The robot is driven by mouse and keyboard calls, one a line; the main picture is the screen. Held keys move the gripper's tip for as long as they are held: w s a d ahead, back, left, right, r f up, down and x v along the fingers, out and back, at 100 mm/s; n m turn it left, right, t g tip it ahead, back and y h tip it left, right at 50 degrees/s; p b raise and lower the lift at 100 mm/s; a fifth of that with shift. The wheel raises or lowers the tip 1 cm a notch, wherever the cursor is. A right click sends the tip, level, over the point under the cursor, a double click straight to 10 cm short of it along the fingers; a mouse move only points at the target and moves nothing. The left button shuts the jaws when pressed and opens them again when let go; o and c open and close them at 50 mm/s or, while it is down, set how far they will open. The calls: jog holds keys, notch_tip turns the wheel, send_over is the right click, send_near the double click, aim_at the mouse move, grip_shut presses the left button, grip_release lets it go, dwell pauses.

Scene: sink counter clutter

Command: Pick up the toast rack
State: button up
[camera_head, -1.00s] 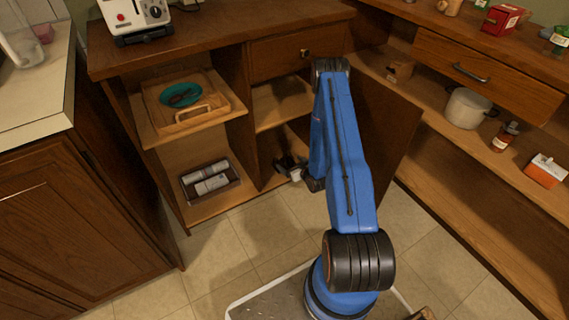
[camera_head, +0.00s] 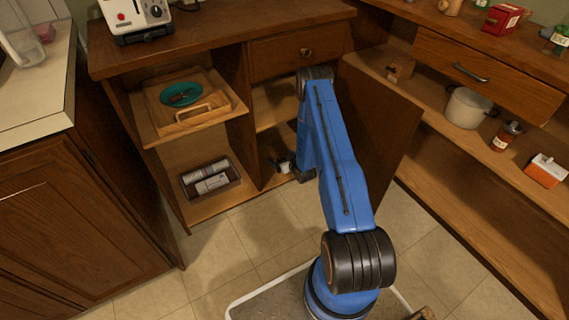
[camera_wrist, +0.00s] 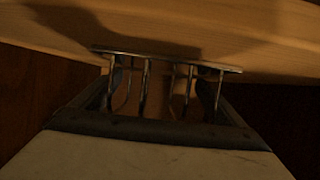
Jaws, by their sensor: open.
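In the head view my gripper (camera_head: 283,163) is low at the open cabinet compartment below the drawer, partly behind my blue arm. I cannot make out the rack in the head view.
A cabinet divider (camera_head: 238,150) stands left of my gripper, and an open door (camera_head: 378,135) stands right of my arm. Left shelves hold a wooden tray (camera_head: 208,117) with a teal bowl (camera_head: 181,94) and a dark box (camera_head: 233,181) of cans. The floor (camera_head: 235,235) in front is clear.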

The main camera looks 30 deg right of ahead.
jog(key=c, duration=1.4)
